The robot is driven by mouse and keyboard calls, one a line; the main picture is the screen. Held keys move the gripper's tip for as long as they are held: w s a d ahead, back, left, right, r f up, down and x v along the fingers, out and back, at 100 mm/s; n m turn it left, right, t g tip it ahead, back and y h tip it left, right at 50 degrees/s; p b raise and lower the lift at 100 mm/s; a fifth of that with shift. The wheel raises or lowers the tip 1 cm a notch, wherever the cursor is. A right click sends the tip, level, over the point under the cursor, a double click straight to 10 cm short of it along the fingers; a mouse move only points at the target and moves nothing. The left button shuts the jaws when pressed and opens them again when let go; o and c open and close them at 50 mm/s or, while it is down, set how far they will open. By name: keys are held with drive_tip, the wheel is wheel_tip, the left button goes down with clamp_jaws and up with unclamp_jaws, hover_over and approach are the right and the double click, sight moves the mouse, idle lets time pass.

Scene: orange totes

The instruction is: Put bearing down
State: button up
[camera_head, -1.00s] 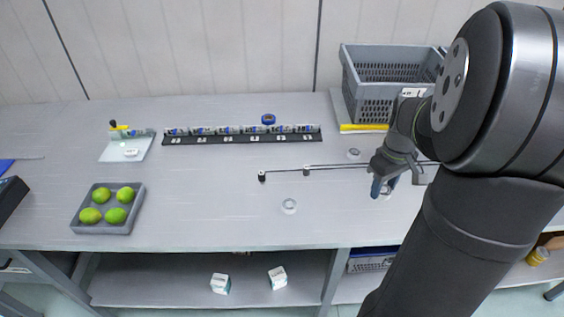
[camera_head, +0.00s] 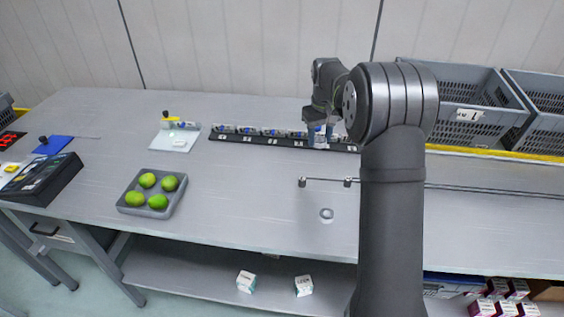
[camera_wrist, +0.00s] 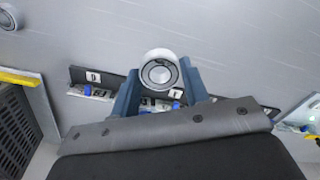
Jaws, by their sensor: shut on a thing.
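My gripper (camera_head: 320,138) is over the right part of a long black rack (camera_head: 232,138) with numbered white labels at the back of the table. In the wrist view my two blue-grey fingers (camera_wrist: 160,80) are closed around the sides of a silver ring-shaped bearing (camera_wrist: 160,56). The rack also shows behind the fingers in that view (camera_wrist: 131,82). In the head view the arm and fingers mostly hide the bearing. I cannot tell whether the bearing touches the rack. Another pale ring (camera_head: 326,215) lies alone on the table.
A grey tray of green fruit (camera_head: 152,190) stands left. Grey crates (camera_head: 470,100) stand back right, behind a yellow edge.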

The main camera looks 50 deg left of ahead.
hover_over(282, 162)
wheel_tip(282, 162, down, 7)
drive_tip(key=shift+f, duration=2)
drive_tip(key=shift+f, duration=0.1)
drive_tip(key=o, duration=1)
wheel_tip(282, 162, up, 12)
